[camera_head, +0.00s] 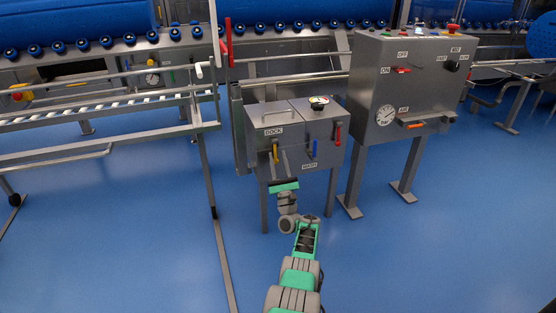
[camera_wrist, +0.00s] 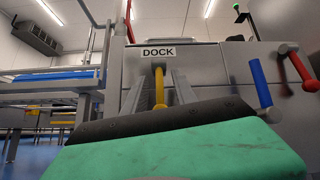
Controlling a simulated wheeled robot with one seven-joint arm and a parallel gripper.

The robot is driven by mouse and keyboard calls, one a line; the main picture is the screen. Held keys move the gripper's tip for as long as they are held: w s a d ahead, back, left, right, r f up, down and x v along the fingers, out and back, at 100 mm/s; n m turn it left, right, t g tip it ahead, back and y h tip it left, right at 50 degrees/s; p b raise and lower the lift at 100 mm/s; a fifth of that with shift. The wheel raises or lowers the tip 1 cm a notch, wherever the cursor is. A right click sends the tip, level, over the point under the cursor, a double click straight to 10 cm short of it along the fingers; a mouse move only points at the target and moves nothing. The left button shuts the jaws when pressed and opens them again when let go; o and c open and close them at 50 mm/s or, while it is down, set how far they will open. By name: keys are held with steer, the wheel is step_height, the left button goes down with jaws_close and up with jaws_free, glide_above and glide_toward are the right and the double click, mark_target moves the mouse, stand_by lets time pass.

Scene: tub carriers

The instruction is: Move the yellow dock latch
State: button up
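The yellow dock latch (camera_head: 275,152) is a short handle on the front of the grey cabinet, below the DOCK label (camera_head: 273,132). In the wrist view the yellow latch (camera_wrist: 159,86) hangs down from its pivot. My gripper (camera_head: 280,164) is at the cabinet front by the latch. In the wrist view the two grey fingers of my gripper (camera_wrist: 160,80) stand apart, one on each side of the latch, with gaps visible.
A blue handle (camera_head: 315,149) and a red handle (camera_head: 338,133) sit to the right on the same cabinet (camera_head: 300,125). A larger control panel (camera_head: 390,85) stands further right. A metal rail frame (camera_head: 204,150) stands at left. The blue floor (camera_head: 120,230) is largely clear.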

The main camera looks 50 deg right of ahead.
steer(key=v, duration=0.7)
steer(key=shift+s+a+f, duration=0.2)
